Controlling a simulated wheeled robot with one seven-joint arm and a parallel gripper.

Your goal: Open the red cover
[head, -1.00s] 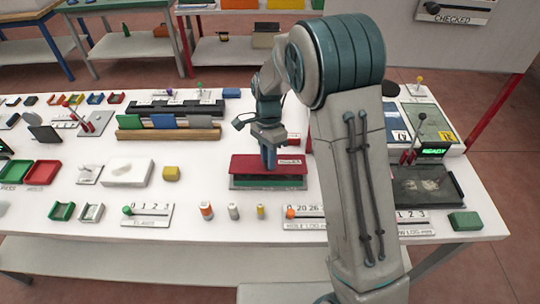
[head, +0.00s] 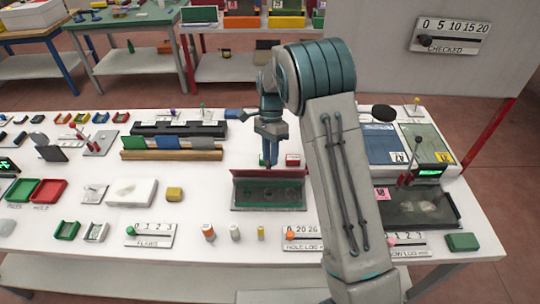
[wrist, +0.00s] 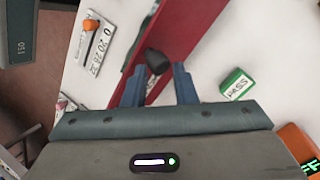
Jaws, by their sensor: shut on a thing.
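The red cover (head: 247,174) stands raised along the back edge of a dark box with a green inside (head: 268,195) in the head view. The box's inside shows, with a few round shapes in it. My gripper (head: 270,163) is at the cover's upper edge. In the wrist view the red cover (wrist: 182,35) runs diagonally, with a dark knob (wrist: 157,62) on it. My gripper (wrist: 158,78) has its blue fingers on either side of the knob and is shut on it. The exact contact is partly hidden.
A wooden rack with coloured panels (head: 172,154) stands behind and left of the box.

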